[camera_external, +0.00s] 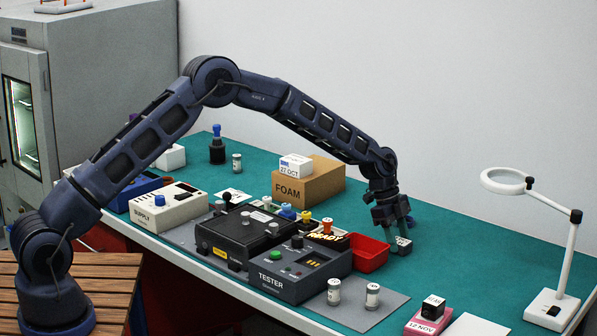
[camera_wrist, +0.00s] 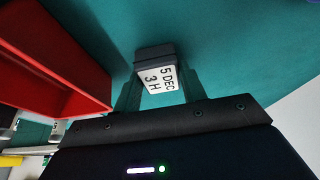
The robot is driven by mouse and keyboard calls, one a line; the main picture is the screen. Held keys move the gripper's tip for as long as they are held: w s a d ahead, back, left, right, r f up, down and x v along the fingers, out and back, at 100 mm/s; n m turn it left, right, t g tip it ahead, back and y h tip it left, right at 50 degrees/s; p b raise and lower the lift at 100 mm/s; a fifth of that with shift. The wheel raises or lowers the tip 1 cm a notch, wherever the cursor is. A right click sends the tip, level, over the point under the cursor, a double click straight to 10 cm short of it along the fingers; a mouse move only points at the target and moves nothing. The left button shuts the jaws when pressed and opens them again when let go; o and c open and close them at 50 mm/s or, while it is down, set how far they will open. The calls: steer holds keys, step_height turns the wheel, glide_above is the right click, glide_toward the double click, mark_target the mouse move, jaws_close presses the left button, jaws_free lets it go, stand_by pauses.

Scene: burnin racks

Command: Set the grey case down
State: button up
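The grey case (camera_external: 402,246) is a small dark block with a white label. In the wrist view the grey case (camera_wrist: 153,55) shows the label "5 DEC 3 H". My gripper (camera_external: 399,233) points down at the right of the red bin, with its fingers on both sides of the case. In the wrist view the fingers of my gripper (camera_wrist: 160,88) are against the case's sides. The case is low over the green bench top (camera_external: 455,255); I cannot tell whether it touches it.
The red bin (camera_external: 369,254) stands close to the left of the case. The black tester (camera_external: 291,279) and a cardboard foam box (camera_external: 308,183) are further left. A pink block (camera_external: 428,322) lies in front, and a white magnifier lamp (camera_external: 552,306) stands at right. Bench between is clear.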

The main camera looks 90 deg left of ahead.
steer(key=o, duration=0.3)
steer(key=shift+o, duration=0.2)
steer(key=shift+r, duration=0.1)
steer(key=v, duration=1.1)
steer(key=s+d+r+n+y, duration=0.1)
steer(key=s+d+r, duration=0.4)
steer(key=d+r, duration=0.25)
steer(key=s+d+r+n, duration=0.1)
steer(key=s+d+r, duration=0.3)
steer(key=d+r, duration=0.3)
steer(key=s+d+r+n+y, duration=0.1)
steer(key=s+d+r, duration=0.4)
steer(key=s, duration=0.2)
steer(key=s+d+r+n, duration=0.1)
steer(key=s+d+r, duration=0.35)
steer(key=s, duration=0.25)
steer(key=s+d+r+n+y, duration=0.15)
steer(key=s+d, duration=0.25)
steer(key=s, duration=0.6)
steer(key=s+d+r+n, duration=0.1)
steer(key=s+d+r, duration=0.15)
steer(key=s, duration=0.65)
steer(key=s+d+f+n, duration=0.1)
steer(key=s+f, duration=0.2)
steer(key=s, duration=0.5)
steer(key=s+d+f+n+t, duration=0.1)
steer(key=s+d+f, duration=0.1)
steer(key=s, duration=0.6)
steer(key=shift+s+f, duration=0.35)
steer(key=shift+f, duration=0.1)
